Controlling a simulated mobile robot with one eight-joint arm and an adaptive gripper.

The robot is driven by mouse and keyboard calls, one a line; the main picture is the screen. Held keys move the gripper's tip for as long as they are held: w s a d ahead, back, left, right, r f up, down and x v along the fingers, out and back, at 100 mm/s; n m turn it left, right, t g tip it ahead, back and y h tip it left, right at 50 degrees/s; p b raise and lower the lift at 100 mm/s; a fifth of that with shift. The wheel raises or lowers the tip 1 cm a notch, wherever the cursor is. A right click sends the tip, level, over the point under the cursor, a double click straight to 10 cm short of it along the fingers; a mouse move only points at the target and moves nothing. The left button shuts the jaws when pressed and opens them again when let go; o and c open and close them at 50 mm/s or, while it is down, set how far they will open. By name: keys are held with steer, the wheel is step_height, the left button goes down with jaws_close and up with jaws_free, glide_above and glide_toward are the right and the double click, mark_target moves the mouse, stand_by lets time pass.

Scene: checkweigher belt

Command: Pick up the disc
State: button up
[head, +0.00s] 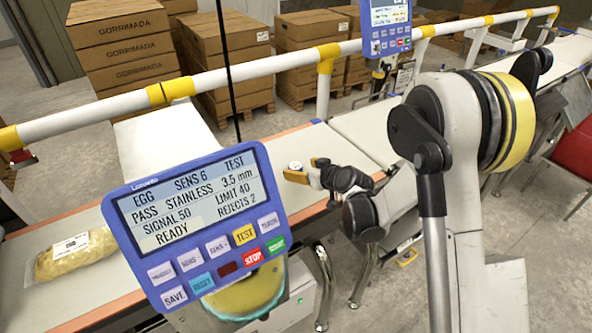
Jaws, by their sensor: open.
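A small round whitish piece (295,166), which looks like the disc, sits on the pale conveyor belt (262,190) near the belt's far side. My gripper (302,168) is low over the belt with its jaws apart. One finger, with yellow on it, is on the near side of the disc, and a dark finger is to its right. The disc looks close to or between the fingertips; I cannot tell whether they touch it. The arm hides part of the belt to the right.
A blue display panel (205,228) reading EGG, PASS STAINLESS and READY stands in front of the belt. A bagged yellowish product (76,255) lies on the belt at left. A white and yellow rail (262,68) runs behind. Stacked cartons (122,45) stand beyond it.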

mark_target(296, 166)
steer(key=b+x, duration=0.1)
steer(key=x, duration=0.1)
steer(key=b+x, duration=0.1)
steer(key=x, duration=0.2)
steer(key=shift+w+d+f, duration=0.1)
steer(key=shift+w+f, duration=0.15)
steer(key=shift+w, duration=0.05)
steer(key=shift+r, duration=0.1)
steer(key=shift+c, duration=0.6)
steer(key=c, duration=1.2)
